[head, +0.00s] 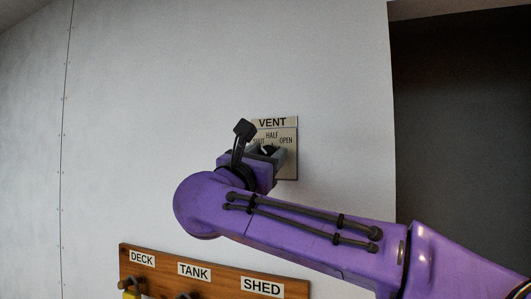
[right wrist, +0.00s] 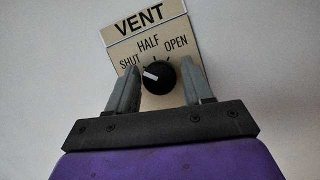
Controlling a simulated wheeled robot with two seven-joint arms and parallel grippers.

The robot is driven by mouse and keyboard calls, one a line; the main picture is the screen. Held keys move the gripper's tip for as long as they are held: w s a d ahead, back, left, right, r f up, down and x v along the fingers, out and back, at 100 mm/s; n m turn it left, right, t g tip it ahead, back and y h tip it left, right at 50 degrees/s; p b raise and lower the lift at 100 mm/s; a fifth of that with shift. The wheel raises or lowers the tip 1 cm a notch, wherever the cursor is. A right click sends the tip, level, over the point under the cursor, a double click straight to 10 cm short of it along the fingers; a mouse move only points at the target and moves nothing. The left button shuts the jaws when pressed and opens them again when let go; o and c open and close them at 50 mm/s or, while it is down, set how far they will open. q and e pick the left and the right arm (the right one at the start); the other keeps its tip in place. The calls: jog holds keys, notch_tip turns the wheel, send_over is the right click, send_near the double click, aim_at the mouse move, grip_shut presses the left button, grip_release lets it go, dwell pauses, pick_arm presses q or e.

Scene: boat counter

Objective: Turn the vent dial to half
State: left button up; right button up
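The vent dial (right wrist: 159,77) is a round black knob on a beige plate (right wrist: 187,38) labelled VENT, with SHUT, HALF and OPEN marked around it. Its white pointer mark points left and slightly up, on the SHUT side. In the head view the plate (head: 289,165) is on the white wall, with the dial largely hidden by my gripper. My right gripper (right wrist: 161,88) is open, one finger on each side of the dial, with a small gap seen on both sides. It also shows in the head view (head: 267,154). My left gripper is not in view.
A wooden board (head: 220,280) labelled DECK, TANK and SHED is on the wall below, with dark pegs and a yellow item (head: 131,294) under DECK. A dark opening (head: 460,130) is at the right. The wall left of the plate is clear.

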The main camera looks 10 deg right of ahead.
jog(key=shift+w, duration=0.1)
jog(key=c, duration=0.6)
jog(key=shift+f, duration=0.1)
jog(key=m+g+b, duration=0.1)
jog(key=m, duration=0.1)
jog(key=m+h+b, duration=0.1)
jog(key=m, duration=0.1)
jog(key=shift+a+f+m+g+h, duration=0.1)
jog(key=shift+m+g+h, duration=0.2)
jog(key=shift+g, duration=0.1)
jog(key=m+g, duration=0.1)
jog(key=m, duration=0.2)
jog(key=shift+g+h, duration=0.3)
jog(key=shift+r+m+g+p, duration=0.2)
jog(key=shift+m+g+p, duration=0.5)
jog(key=shift+m, duration=1.3)
